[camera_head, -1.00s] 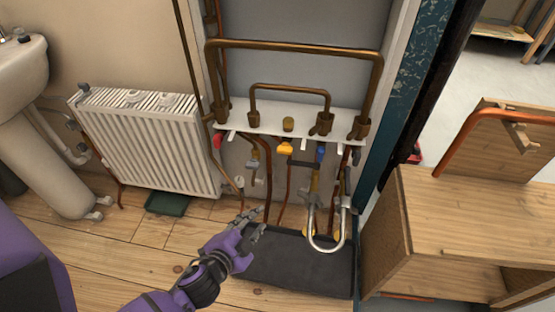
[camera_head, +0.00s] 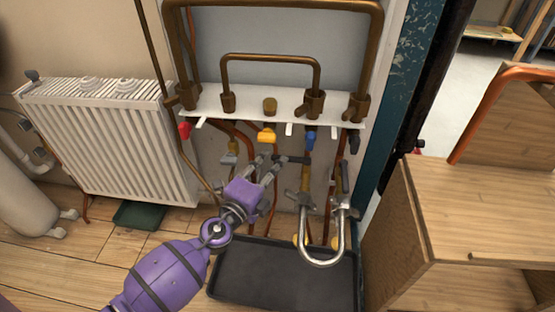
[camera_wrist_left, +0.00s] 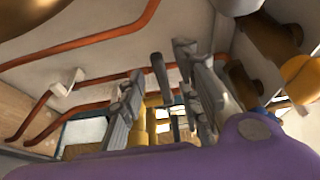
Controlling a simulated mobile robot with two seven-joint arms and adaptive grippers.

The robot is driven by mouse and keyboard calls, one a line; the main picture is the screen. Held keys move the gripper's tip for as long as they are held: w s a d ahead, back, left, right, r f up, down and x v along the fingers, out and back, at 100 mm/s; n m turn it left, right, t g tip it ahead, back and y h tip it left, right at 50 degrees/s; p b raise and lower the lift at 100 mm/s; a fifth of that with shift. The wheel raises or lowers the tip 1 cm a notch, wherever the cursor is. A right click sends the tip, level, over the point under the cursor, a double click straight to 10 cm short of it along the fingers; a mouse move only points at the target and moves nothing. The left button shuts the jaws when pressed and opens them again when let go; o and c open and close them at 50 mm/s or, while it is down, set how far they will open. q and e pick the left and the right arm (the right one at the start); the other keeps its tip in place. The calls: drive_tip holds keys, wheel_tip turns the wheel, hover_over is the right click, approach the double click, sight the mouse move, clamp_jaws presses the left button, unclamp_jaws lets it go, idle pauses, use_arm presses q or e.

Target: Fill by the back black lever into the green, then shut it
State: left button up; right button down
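My left gripper (camera_head: 270,164) is in front of the pipework under the white shelf, its fingers pointing up and away. In the left wrist view the fingers (camera_wrist_left: 165,100) stand apart, and a black lever (camera_wrist_left: 159,76) shows between them, farther off; I cannot tell whether they touch it. In the head view this black lever (camera_head: 293,160) lies level just right of the fingertips, beside a brass pipe. Another black handle (camera_head: 354,142) hangs at the shelf's right end. A green tray (camera_head: 139,215) lies on the floor below the radiator. My right gripper is not in view.
A black tray (camera_head: 283,275) lies on the floor under a silver U-shaped pipe (camera_head: 322,260). Red (camera_head: 184,130), yellow (camera_head: 266,136) and blue (camera_head: 310,138) handles hang under the white shelf (camera_head: 240,112). A wooden box (camera_head: 465,215) stands at right, a radiator (camera_head: 105,140) at left.

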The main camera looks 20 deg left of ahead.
sight(277, 158)
use_arm(q)
drive_tip(key=shift+w+d, duration=0.2)
drive_tip(key=shift+w, duration=1.55)
drive_tip(key=shift+c, duration=0.2)
clamp_jaws()
